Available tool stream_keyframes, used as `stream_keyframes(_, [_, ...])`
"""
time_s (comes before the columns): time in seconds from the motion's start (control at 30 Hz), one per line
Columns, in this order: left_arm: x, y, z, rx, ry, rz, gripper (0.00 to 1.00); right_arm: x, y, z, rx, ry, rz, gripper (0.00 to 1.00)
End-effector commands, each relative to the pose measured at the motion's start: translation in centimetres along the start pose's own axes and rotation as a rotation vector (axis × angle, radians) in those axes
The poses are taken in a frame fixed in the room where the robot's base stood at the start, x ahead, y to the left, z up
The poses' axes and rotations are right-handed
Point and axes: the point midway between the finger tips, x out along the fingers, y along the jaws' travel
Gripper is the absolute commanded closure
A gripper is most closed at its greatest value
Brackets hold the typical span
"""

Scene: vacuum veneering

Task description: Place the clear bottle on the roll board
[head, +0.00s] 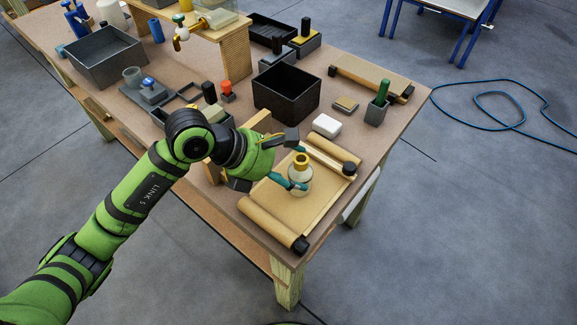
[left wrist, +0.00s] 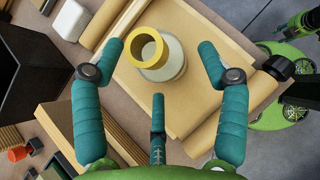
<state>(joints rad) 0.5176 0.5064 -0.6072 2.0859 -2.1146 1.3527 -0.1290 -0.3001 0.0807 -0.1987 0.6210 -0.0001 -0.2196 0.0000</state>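The clear bottle (head: 299,174) has a yellow collar and pale contents. It looks upright on the brown sheet of the roll board (head: 318,205), between its two rolls. In the left wrist view the bottle (left wrist: 160,65) is seen from above, its yellow ring open at the top. My left gripper (head: 291,163) is at the bottle from the left. In the left wrist view its teal fingers (left wrist: 160,62) are spread around the bottle, with visible gaps on both sides.
A black bin (head: 287,93) stands behind the roll board. A white block (head: 327,125) and a grey holder with a green-topped item (head: 377,108) lie to the back right. The table's front right edge is close to the roll board. Grey trays and tools fill the left side.

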Motion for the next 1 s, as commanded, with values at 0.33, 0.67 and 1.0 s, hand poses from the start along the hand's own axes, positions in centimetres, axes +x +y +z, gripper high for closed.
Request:
stream_keyframes(0.33, [-0.8, 0.1, 0.3, 0.001, 0.000, 0.003, 0.26, -0.3, 0.0, 0.0, 0.000, -0.001, 0.000, 0.60])
stream_keyframes(0.67, [-7.5, 0.2, 0.1, 0.003, 0.000, 0.007, 0.26, 1.2, -0.1, 0.1, -0.001, -0.001, 0.000, 0.60])
stream_keyframes(1.0, [-12.0, 0.0, 0.2, 0.001, 0.001, 0.001, 0.26, 1.9, -0.1, 0.2, -0.002, -0.001, -0.001, 0.60])
